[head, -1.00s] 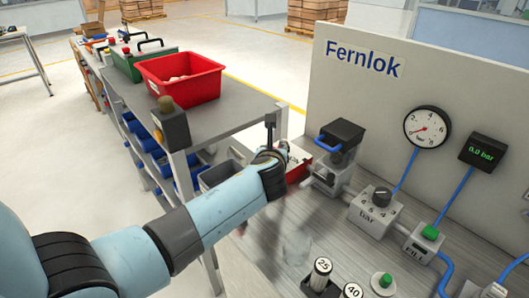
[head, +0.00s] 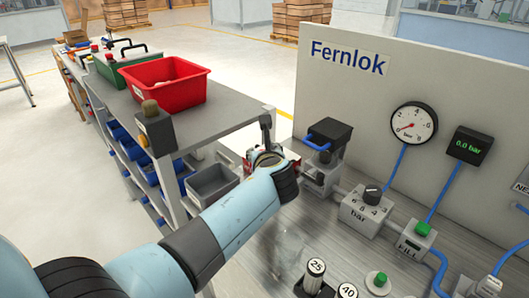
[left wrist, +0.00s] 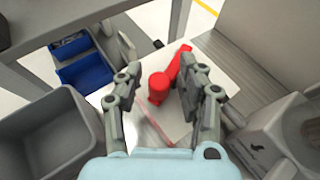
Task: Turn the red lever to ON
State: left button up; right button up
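The red lever (left wrist: 159,88) shows in the left wrist view as a red knob and bar over a pale plate (left wrist: 150,118). My left gripper (left wrist: 160,82) has its two fingers apart, one on each side of the red part in that view. I cannot tell how near they are in depth, and no contact is clear. In the head view my left gripper (head: 266,150) covers most of the red and white unit (head: 248,166) at the bench's left end. The lever's ON mark is not readable. My right gripper is not in view.
A grey valve block with a blue handle (head: 317,143) stands just right of my left gripper. A bar dial (head: 372,194), gauge (head: 413,123) and green button (head: 423,229) lie farther right.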

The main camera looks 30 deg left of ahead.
pick_arm(q)
jog(key=shift+w+d, duration=0.1)
jog(key=shift+d, duration=0.05)
jog(key=shift+r, duration=0.15)
notch_tip(320, 180, up, 10)
jog(key=shift+f, duration=0.15)
jog(key=shift+c, duration=0.3)
